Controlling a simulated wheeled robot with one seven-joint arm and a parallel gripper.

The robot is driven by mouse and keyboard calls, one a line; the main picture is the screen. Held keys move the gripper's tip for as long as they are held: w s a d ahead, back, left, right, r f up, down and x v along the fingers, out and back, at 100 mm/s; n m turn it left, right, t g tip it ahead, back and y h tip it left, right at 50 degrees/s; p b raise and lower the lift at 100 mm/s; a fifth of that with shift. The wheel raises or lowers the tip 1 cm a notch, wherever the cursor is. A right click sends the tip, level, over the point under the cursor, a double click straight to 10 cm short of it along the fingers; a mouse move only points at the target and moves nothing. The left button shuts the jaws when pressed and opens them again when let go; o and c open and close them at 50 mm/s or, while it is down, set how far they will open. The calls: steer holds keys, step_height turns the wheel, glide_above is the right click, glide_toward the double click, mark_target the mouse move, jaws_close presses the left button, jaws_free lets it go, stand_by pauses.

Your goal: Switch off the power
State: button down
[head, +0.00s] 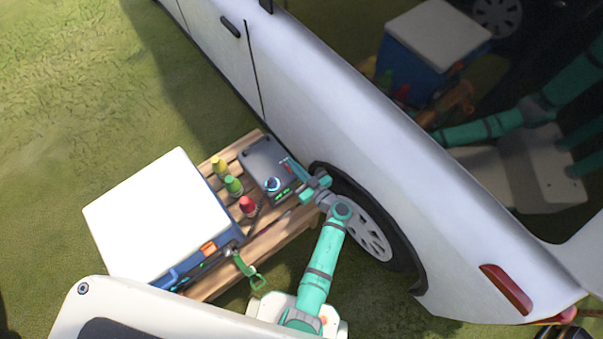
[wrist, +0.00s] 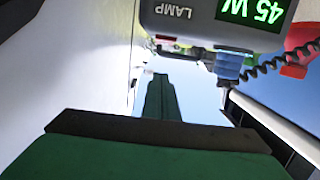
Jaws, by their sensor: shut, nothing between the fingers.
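A grey power box (head: 262,158) lies on the wooden bench beside the white car. It has a round blue-ringed knob (head: 272,184) and a lit green readout on its near side. In the wrist view the box (wrist: 180,18) shows at the top, with the label LAMP and a green display reading 45 W (wrist: 250,11). My gripper (head: 296,172) is at the right edge of the box, close to the car's wheel; the wrist view also shows it (wrist: 160,85), shut and empty, below the box. Whether it touches the box I cannot tell.
The white car (head: 330,100) stands close on the right, with its wheel (head: 362,225) beside my arm. Yellow, green and red bottles (head: 233,186) stand left of the box. A blue cooler with white lid (head: 160,215) is farther left. A coiled black cord (wrist: 272,66) hangs near the box.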

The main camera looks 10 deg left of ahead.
step_height(320, 180, down, 3)
steer(key=shift+w+a+f, duration=0.1)
steer(key=shift+w, duration=0.05)
steer(key=shift+f, duration=0.4)
steer(key=shift+a, duration=0.1)
steer(key=shift+a+f, duration=0.1)
steer(key=shift+f, duration=0.15)
steer(key=shift+r, duration=0.5)
step_height(320, 180, up, 3)
steer(key=shift+r, duration=0.2)
steer(key=r+v, duration=0.2)
steer(key=v, duration=0.7)
